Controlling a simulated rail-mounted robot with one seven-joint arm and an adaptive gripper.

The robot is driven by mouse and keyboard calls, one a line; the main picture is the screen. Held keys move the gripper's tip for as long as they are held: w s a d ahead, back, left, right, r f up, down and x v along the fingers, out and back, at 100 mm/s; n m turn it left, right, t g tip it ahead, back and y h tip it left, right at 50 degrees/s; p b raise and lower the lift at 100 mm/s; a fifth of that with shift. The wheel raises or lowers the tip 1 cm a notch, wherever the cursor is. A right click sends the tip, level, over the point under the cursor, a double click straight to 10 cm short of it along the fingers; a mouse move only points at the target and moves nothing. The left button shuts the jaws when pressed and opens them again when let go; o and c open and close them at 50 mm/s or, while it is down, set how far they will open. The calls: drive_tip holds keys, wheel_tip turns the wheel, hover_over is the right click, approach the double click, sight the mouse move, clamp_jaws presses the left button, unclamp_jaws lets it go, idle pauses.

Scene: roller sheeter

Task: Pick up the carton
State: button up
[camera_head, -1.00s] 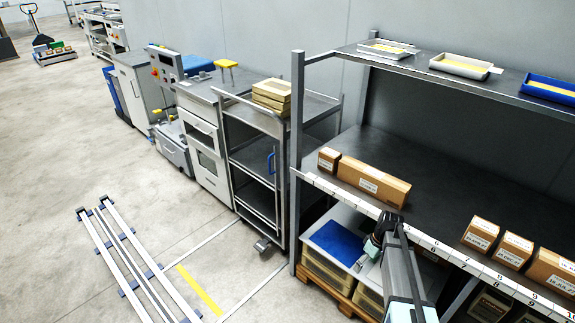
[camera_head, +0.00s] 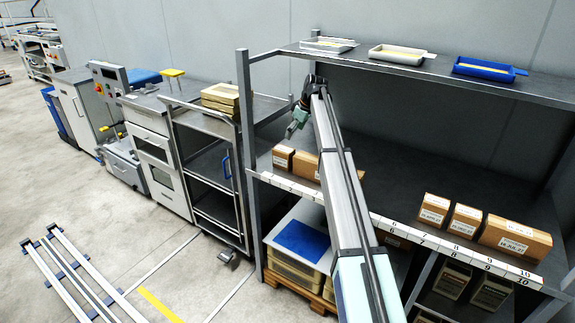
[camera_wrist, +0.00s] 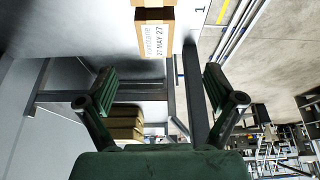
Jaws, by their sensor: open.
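Two brown cartons stand at the left end of the middle shelf in the head view: a small carton (camera_head: 283,158) and a longer carton (camera_head: 306,164) right of it, partly hidden by my arm. My gripper (camera_head: 294,127) is above and just behind them, near the left post, touching neither. In the wrist view my gripper (camera_wrist: 160,88) is open, with nothing between its fingers. A carton (camera_wrist: 154,40) with a "27 MAY 27" label shows beyond the fingertips at the top edge of that view.
More cartons (camera_head: 465,220) stand at the shelf's right. The shelf middle (camera_head: 400,180) is bare. Trays (camera_head: 397,54) lie on the upper shelf (camera_head: 430,75) above. A left post (camera_head: 247,150) and a trolley (camera_head: 215,150) with boxes (camera_head: 220,97) stand close by.

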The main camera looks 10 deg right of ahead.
sight(286, 149)
drive_tip(key=p+x, duration=0.1)
drive_tip(key=x, duration=0.2)
drive_tip(key=p+x, duration=0.1)
drive_tip(key=x, duration=0.3)
drive_tip(key=w+p+x, duration=0.1)
drive_tip(key=x, duration=0.3)
drive_tip(key=shift+w+d+f+p, duration=0.1)
drive_tip(key=shift+w+d+p, duration=0.1)
drive_tip(key=shift+p, duration=0.2)
drive_tip(key=shift+p+x, duration=1.4)
drive_tip(key=shift+x, duration=1.3)
drive_tip(key=shift+s+a, duration=0.15)
drive_tip(key=shift+s, duration=0.05)
drive_tip(key=c, duration=1.2)
drive_tip(key=shift+o, duration=0.2)
